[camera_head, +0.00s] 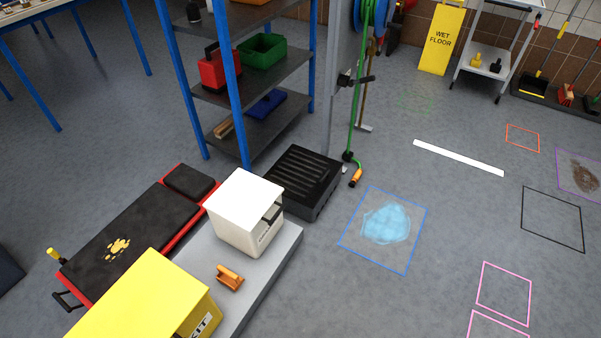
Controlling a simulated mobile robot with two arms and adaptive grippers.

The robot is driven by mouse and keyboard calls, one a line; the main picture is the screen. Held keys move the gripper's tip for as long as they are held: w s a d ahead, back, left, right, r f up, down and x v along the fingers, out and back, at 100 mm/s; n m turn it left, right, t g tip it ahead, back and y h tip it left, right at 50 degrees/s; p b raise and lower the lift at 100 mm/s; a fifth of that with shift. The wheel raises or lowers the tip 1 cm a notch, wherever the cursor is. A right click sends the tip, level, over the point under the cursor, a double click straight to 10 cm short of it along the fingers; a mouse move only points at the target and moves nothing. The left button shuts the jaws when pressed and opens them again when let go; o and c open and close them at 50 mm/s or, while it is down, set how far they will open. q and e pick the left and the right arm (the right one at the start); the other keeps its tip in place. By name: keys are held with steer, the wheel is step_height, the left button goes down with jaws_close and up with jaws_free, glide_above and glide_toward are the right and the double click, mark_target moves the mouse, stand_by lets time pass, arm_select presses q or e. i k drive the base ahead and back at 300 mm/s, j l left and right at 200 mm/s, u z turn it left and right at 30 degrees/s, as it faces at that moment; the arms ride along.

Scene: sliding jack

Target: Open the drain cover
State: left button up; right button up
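A black box with a slatted top (303,172) stands on the floor near the middle of the view, beside the blue-legged shelf. The slatted top looks like the drain cover and lies flat over the box, with no gap that I can make out. The box's lower left side is partly hidden behind a white box. Neither of my grippers is in view.
A white box (242,212), an orange clamp-like piece (229,278) and a yellow kit box (150,303) are on a grey platform (262,275). A green hose with an orange nozzle (355,178) hangs right of the slatted box. A blue puddle (385,222) lies on open floor.

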mark_target(306, 175)
steer(key=i+l, duration=0.15)
steer(key=i, duration=0.3)
steer(key=i+l+z, duration=0.15)
steer(key=i, duration=0.35)
